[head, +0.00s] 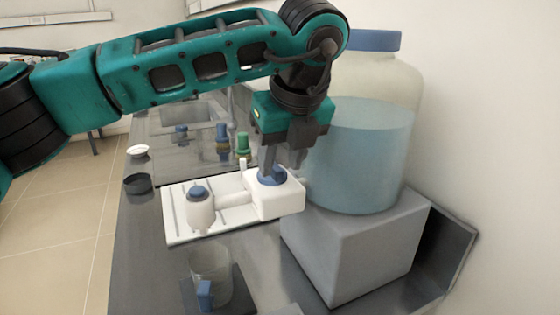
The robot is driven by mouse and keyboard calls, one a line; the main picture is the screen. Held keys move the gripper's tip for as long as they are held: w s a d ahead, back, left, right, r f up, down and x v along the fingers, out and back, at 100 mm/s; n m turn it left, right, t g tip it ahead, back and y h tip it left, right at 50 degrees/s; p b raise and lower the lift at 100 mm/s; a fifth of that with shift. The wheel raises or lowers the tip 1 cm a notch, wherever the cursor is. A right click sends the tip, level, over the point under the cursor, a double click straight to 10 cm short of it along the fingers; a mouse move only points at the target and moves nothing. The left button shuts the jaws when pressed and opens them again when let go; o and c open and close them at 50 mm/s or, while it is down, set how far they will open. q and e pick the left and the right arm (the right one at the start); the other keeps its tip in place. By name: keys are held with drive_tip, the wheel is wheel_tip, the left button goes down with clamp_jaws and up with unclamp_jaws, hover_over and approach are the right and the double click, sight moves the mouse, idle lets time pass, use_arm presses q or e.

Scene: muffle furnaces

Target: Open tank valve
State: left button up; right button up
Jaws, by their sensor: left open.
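The large clear tank (362,160) holds bluish liquid, has a blue lid, and stands on a grey block at the right. A white block with a blue knob (273,176) lies in front of the tank's left side; it looks like the tank valve. A white tube joins it to a rounded white part with a second blue knob (197,192). My left gripper (282,165) points down with its fingers apart, just above or around the first knob. I cannot tell whether the fingers touch it. The tank's lower left side is partly hidden by the gripper.
A clear beaker (210,268) with a blue part stands at the front of the dark counter. A white ribbed tray (180,236) lies under the valve parts. The grey block (350,250) and wall limit room at right. Small bottles (242,144) and a sink (187,112) are behind.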

use_arm(q)
drive_tip(key=shift+x, duration=0.85)
drive_tip(key=shift+c, duration=0.2)
clamp_jaws()
